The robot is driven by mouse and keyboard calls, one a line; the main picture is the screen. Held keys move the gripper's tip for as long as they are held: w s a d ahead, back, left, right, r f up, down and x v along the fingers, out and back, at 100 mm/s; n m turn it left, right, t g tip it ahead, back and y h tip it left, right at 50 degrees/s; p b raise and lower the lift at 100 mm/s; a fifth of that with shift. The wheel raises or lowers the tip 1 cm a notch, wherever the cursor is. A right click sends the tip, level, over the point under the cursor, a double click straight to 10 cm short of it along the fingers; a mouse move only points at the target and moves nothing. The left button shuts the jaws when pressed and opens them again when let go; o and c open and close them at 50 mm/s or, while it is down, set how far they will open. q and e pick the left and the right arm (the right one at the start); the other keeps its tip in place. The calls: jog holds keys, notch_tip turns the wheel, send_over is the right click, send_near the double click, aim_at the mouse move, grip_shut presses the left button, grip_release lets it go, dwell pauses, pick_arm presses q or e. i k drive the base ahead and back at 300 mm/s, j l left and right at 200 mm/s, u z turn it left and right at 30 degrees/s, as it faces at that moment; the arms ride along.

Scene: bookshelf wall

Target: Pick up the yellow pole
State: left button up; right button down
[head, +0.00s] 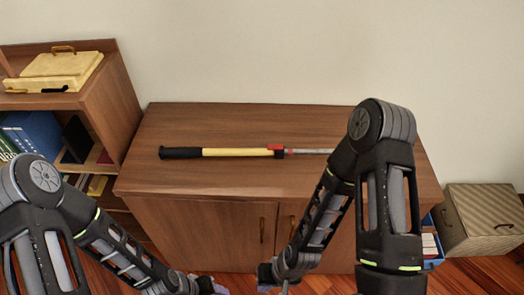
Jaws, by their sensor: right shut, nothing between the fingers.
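The yellow pole (230,152) lies crosswise on top of the wooden cabinet (200,123). It has a black grip at its left end, a red clip near its middle and a thin grey shaft to the right. Its right end is hidden behind my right arm. My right gripper (270,284) is at the bottom edge of the view, in front of the cabinet and well apart from the pole; it is shut and empty. My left gripper (212,287) is partly cut off at the bottom edge, also apart from the pole; its fingers do not show clearly.
A bookshelf (118,95) with a yellow case (55,68) on it, books and blue binders stands at the left. A striped box (482,217) stands on the floor at the right. The cabinet top around the pole is clear, with a wall behind it.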

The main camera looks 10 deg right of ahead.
aim_at(167, 152)
jog(key=z, duration=1)
jog(key=j+z, duration=0.4)
jog(key=k+j+z, duration=0.1)
jog(key=z, duration=0.35)
jog(key=k+j+z, duration=0.15)
jog(key=j+z, duration=0.25)
jog(key=k+j+z, duration=0.1)
jog(key=z, duration=0.35)
jog(key=k+j+z, duration=0.1)
jog(key=k+j, duration=0.25)
jog(key=k+j+z, duration=0.15)
jog(key=k+j, duration=0.15)
jog(key=k, duration=0.3)
